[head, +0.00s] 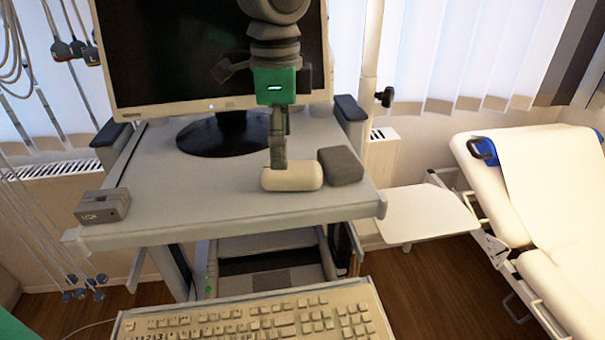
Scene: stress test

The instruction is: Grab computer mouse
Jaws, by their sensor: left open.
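A cream, rounded, elongated object (291,179), which looks like the computer mouse, lies near the front edge of the grey cart top (190,195). My left gripper (278,162) comes down from above in front of the monitor, with its fingers pointing down at this object. The fingertips are at the object's far upper side. I cannot tell whether they touch it. The fingers overlap in this view, but the gripper is open and holds nothing visible. My right gripper is not in view.
A dark grey rounded block (341,166) sits close to the right of the cream object. A monitor (150,60) stands behind on a black base (190,140). A small grey box (102,206) is at the left edge. A keyboard (260,318) is lower in front. An examination bed (530,190) stands right.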

